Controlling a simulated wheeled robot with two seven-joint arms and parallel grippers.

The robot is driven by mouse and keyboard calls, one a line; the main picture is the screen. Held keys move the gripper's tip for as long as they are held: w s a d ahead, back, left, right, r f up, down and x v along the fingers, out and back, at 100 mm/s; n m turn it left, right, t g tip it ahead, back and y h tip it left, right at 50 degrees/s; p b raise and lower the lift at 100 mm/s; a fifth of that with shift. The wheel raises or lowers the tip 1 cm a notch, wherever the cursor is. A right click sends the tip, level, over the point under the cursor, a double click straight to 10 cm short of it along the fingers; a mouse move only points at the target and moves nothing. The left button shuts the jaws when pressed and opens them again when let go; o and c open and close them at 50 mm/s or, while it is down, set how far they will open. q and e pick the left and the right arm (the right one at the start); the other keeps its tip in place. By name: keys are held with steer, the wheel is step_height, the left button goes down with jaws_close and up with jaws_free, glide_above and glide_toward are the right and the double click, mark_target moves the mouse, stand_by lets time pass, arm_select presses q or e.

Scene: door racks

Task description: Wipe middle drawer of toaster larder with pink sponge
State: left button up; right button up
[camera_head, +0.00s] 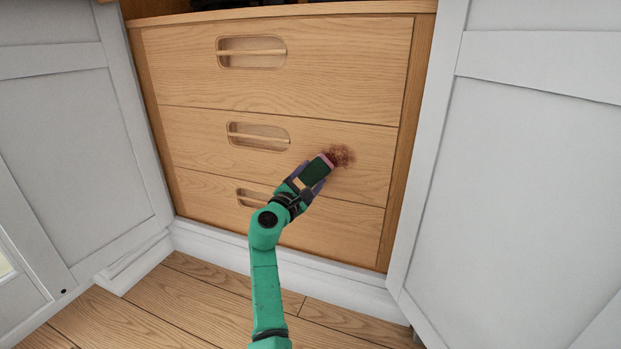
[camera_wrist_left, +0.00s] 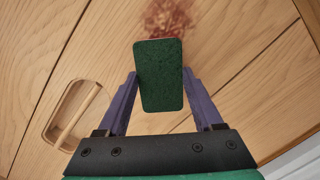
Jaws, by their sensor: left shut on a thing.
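My left gripper (camera_head: 309,175) is shut on the sponge (camera_head: 318,170), at the middle drawer (camera_head: 200,132). The sponge has a dark green face and a pink edge. In the left wrist view the sponge (camera_wrist_left: 160,75) sits between the purple fingers, its green face towards the camera. A reddish-brown stain (camera_head: 341,155) is on the right part of the middle drawer front, right beside the sponge's pink end. The stain also shows in the left wrist view (camera_wrist_left: 168,17), just beyond the sponge. I cannot tell whether the sponge touches the wood. My right gripper is not in view.
The top drawer (camera_head: 340,60) and bottom drawer (camera_head: 340,232) are closed, with recessed handles. Grey-white open doors stand at the left (camera_head: 80,150) and right (camera_head: 520,190). A white plinth (camera_head: 340,282) runs below the drawers, above the wooden floor (camera_head: 150,310).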

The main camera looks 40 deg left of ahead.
arm_select(q)
steer(key=shift+b+x, duration=0.3)
steer(key=shift+x, duration=0.6)
steer(key=shift+f, duration=0.1)
